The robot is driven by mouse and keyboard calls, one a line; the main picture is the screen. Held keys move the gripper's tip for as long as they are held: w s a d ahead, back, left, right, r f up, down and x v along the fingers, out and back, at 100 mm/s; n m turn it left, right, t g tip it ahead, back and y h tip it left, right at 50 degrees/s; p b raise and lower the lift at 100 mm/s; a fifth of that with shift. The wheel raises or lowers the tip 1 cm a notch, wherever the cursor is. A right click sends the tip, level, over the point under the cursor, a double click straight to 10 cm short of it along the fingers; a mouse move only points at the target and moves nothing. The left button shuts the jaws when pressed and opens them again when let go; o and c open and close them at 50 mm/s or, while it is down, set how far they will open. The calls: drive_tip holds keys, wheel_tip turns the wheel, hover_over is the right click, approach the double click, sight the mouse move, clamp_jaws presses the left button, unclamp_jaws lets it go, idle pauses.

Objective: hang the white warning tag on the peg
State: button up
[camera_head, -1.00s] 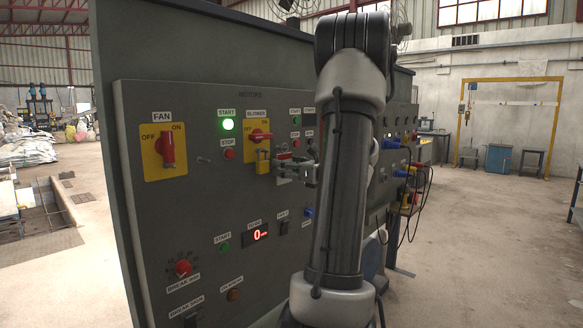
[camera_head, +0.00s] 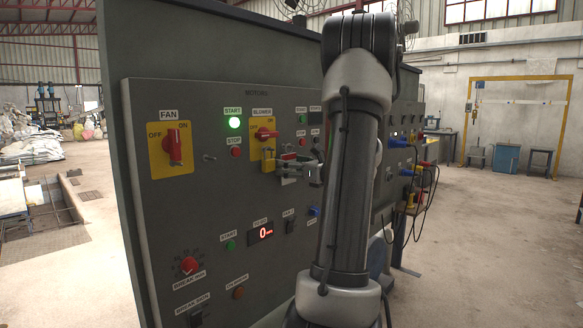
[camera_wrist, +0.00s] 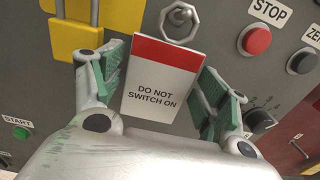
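The white warning tag (camera_wrist: 160,85) has a red top band and the words "DO NOT SWITCH ON". In the wrist view it hangs slightly tilted against the grey panel, between my fingers. A metal ring (camera_wrist: 181,22) sits just above its top edge, with what looks like the peg's end inside it. My gripper (camera_wrist: 165,85) has its green-padded fingers spread to either side of the tag, with a gap at the right; whether the left pad touches it is unclear. In the head view my gripper (camera_head: 300,170) is at the panel below the blower switch, hiding most of the tag.
A yellow padlock (camera_head: 268,160) hangs on the blower switch (camera_head: 264,134), close to my left finger. It also shows in the wrist view (camera_wrist: 75,20). A red stop button (camera_wrist: 257,40) and a black knob (camera_wrist: 260,120) are at right. The floor (camera_head: 480,250) at right is open.

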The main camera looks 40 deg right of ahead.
drive_tip(key=shift+o, duration=0.2)
drive_tip(key=s+d, duration=0.1)
drive_tip(key=s, duration=1.1)
